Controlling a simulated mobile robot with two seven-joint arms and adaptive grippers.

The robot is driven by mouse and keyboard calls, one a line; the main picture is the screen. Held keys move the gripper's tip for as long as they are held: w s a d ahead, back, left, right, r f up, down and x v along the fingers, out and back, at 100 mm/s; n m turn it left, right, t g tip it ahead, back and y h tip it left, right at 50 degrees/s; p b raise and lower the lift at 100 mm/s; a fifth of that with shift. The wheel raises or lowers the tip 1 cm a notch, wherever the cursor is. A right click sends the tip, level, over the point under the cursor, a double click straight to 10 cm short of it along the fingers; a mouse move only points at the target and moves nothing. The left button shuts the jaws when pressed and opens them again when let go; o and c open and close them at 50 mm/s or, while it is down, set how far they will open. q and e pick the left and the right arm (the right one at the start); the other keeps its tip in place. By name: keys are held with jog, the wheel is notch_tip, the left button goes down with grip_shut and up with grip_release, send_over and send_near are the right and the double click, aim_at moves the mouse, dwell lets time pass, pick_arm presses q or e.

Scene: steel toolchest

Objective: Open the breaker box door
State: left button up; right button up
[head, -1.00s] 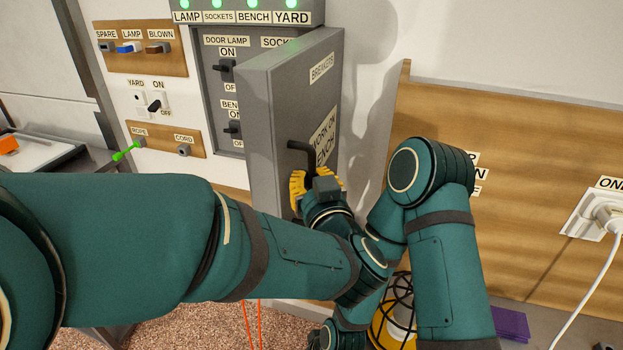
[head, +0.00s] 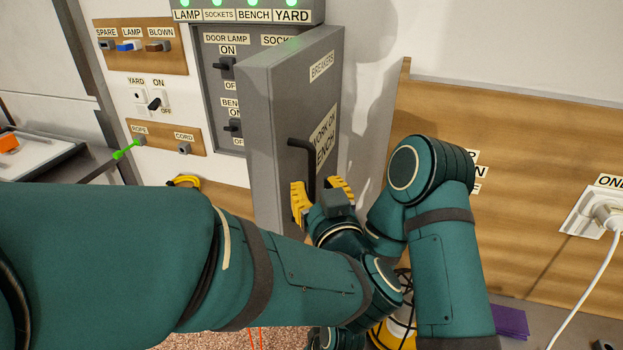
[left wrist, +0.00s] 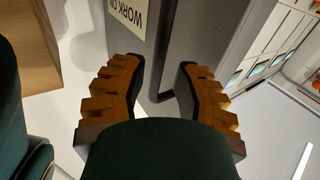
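The grey breaker box door (head: 290,95) stands swung out from the box, with labels "BREAKERS" and "WORK ON BENCH" on the face turned to me. A black bent handle (head: 308,158) is on this face. The box's switch panel (head: 222,95) shows behind the door's left edge. My left gripper (head: 322,190) is open, its yellow fingers spread just below and around the lower end of the handle. In the left wrist view, the handle (left wrist: 162,85) lies between the spread fingers (left wrist: 160,88), touching neither visibly.
Part of a green arm of mine fills the right middle. A wooden board (head: 520,190) and a white socket with plug and cord (head: 600,215) are at right. A switch plate (head: 150,97) and a yellow item (head: 184,181) are at left. A caged lamp (head: 395,325) stands below.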

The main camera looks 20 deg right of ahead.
pick_arm(q)
jog(key=s, duration=0.8)
jog(key=shift+s+a, duration=0.25)
jog(key=shift+s, duration=0.1)
